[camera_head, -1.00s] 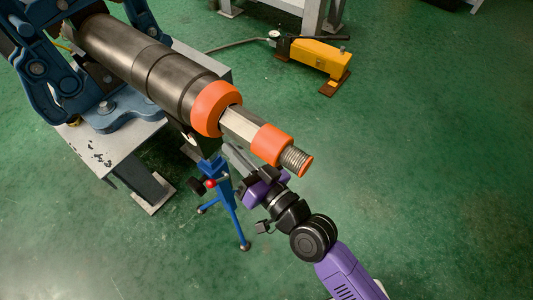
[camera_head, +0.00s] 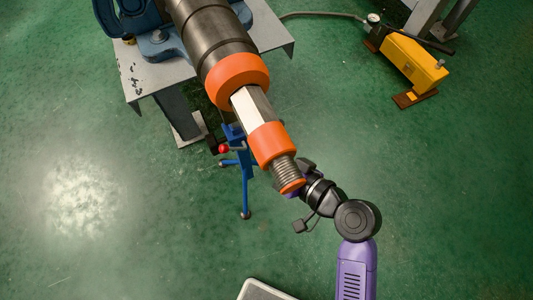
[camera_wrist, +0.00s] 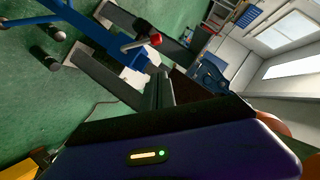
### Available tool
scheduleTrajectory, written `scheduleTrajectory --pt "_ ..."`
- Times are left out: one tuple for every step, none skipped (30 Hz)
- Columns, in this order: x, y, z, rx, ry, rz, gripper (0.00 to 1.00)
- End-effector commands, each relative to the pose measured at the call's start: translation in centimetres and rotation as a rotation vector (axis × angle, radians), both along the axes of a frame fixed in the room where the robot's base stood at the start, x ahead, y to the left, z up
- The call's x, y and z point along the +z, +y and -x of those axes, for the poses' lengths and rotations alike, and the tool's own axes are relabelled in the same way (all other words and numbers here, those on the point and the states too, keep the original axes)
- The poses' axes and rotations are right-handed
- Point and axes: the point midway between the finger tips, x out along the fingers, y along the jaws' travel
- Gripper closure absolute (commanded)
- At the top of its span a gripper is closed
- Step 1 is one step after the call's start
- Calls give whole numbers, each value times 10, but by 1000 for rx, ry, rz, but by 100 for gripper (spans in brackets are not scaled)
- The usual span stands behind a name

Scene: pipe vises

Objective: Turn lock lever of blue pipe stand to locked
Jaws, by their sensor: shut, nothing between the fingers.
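The blue pipe stand (camera_head: 246,185) stands on the floor under the orange-collared pipe in the head view. Its red-knobbed lever (camera_head: 223,149) sticks out to the left near the stand's top. In the wrist view the blue stand (camera_wrist: 88,32) lies across the upper left, and the red knob (camera_wrist: 155,39) shows just beyond my fingers. My gripper (camera_wrist: 160,82) is shut and empty, apart from the knob. In the head view my gripper's fingers are hidden behind the pipe's end. The lever's exact angle is hard to tell.
The heavy pipe (camera_head: 215,45) with orange collars and a threaded end (camera_head: 287,172) overhangs my gripper. A grey bench (camera_head: 150,75) with a blue vise stands at upper left. A yellow pump (camera_head: 410,62) sits at upper right.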

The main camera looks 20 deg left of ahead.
Motion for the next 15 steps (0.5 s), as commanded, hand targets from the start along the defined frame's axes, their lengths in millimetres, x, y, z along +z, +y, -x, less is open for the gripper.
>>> scheduleTrajectory --pt "-4 9 -3 3 -1 0 100" --pt "-7 15 -4 3 -1 0 100" --pt "-9 22 -7 4 -2 0 100" --pt "-12 27 -8 4 -1 -1 100" --pt "-14 32 -11 2 0 -1 100" --pt "-17 39 -13 2 -1 0 100" --pt "-19 45 -15 2 -1 0 100" --pt "-21 50 -16 2 -1 0 100" --pt "-24 57 -19 3 -1 0 100" --pt "-26 62 -20 3 -1 0 100" --pt "-28 67 -22 3 -1 0 100" --pt "-32 72 -22 2 1 2 100" --pt "-36 74 -19 2 0 1 100" --pt "-40 77 -17 2 0 1 100" --pt "-43 80 -15 1 0 2 100"
